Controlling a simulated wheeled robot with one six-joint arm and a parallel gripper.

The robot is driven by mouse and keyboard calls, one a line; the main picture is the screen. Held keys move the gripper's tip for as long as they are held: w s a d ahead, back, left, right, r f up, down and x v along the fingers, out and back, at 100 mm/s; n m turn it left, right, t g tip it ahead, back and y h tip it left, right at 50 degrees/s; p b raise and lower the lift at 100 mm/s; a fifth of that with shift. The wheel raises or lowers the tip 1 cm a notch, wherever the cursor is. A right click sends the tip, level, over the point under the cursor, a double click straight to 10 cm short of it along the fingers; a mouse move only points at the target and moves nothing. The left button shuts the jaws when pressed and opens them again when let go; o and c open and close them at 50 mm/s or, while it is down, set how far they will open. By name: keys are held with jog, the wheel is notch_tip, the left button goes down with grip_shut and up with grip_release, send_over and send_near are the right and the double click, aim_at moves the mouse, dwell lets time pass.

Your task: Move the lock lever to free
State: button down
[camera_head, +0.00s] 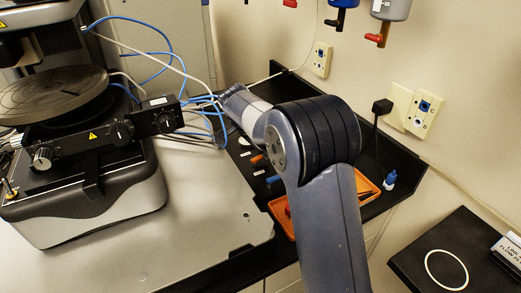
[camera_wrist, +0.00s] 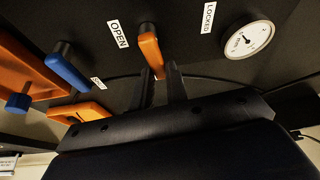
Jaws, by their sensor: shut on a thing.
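In the wrist view an orange lever (camera_wrist: 150,48) sticks out from a dark panel (camera_wrist: 190,22), between a label reading OPEN (camera_wrist: 118,34) and one reading LOCKED (camera_wrist: 209,17). My gripper (camera_wrist: 160,72) is shut on the free end of this lever, one finger on each side. The lever points toward my gripper, slightly slanted. No label reading "free" can be made out.
A blue handle (camera_wrist: 68,70) and another orange handle (camera_wrist: 78,112) lie left of my gripper. A round gauge (camera_wrist: 248,40) is at right. In the head view, an orange tray (camera_head: 369,184), a blue-capped bottle (camera_head: 390,180) and the profiler's round stage (camera_head: 52,92) flank my arm.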

aim_at(250, 168)
jog(key=shift+s+m+g, duration=0.2)
jog(key=shift+m+g, duration=0.1)
jog(key=shift+m, duration=0.5)
jog(key=shift+d, duration=0.1)
jog(key=c, duration=1.4)
grip_release()
jog(key=v, duration=1)
jog(key=shift+a+r, duration=0.25)
jog(key=shift+r, duration=0.1)
